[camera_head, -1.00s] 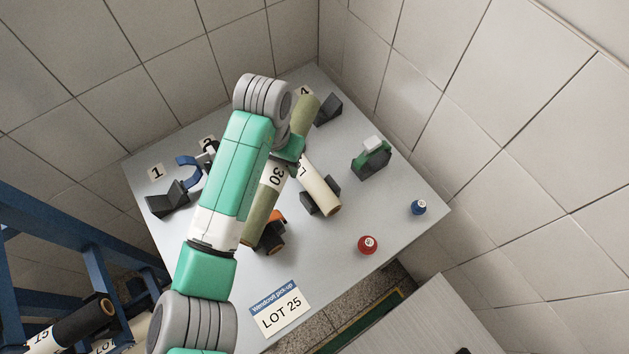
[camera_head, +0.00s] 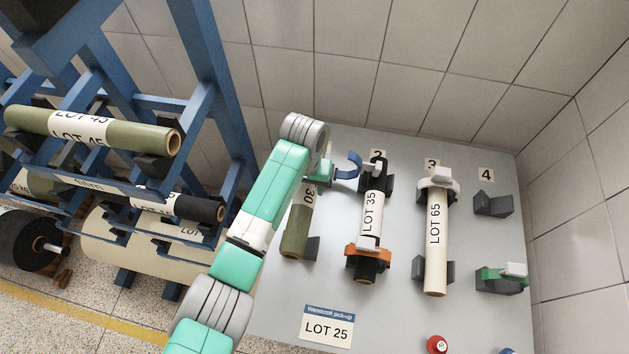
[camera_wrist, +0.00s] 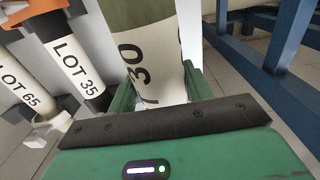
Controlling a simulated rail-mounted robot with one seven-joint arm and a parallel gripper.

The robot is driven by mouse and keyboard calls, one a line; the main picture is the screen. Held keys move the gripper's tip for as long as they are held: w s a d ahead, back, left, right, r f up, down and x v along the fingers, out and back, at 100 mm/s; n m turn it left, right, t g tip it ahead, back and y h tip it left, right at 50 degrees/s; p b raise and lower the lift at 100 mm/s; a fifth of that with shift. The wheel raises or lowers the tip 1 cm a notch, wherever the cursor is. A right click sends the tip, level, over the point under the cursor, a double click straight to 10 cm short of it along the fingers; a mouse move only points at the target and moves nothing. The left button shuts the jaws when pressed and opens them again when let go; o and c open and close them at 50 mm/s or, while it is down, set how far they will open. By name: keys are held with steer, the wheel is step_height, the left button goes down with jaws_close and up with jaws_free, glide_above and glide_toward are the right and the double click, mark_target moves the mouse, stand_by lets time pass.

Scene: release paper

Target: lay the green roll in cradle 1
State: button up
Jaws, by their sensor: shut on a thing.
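The green roll (camera_head: 297,230), with a white label ending in 30, is at the left side of the table. My gripper (camera_head: 318,172) is shut around its labelled part; in the wrist view the label (camera_wrist: 150,70) sits between the fingers. The roll runs roughly parallel to the other cradled rolls. Cradle 1 is leftmost: its near black block (camera_head: 312,246) shows beside and partly behind the roll's lower end, and its blue strap (camera_head: 349,166) stands open to the right. My arm hides the far block and number 1. I cannot tell whether the roll touches the blocks.
The LOT 35 roll (camera_head: 371,213) lies in cradle 2 with an orange clamp (camera_head: 368,256). The LOT 65 roll (camera_head: 436,240) lies in cradle 3. Cradle 4 (camera_head: 493,205) is empty. A blue rack (camera_head: 205,80) with several rolls, including a green LOT 45 roll (camera_head: 30,120), stands left.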

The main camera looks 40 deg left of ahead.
steer(key=shift+f, duration=0.1)
steer(key=shift+f+b, duration=4.35)
steer(key=shift+f, duration=0.7)
steer(key=shift+f, duration=0.3)
steer(key=o, duration=1.5)
steer(key=shift+c, duration=0.2)
step_height(320, 180, up, 8)
steer(key=shift+f+p, duration=0.1)
steer(key=shift+p, duration=0.35)
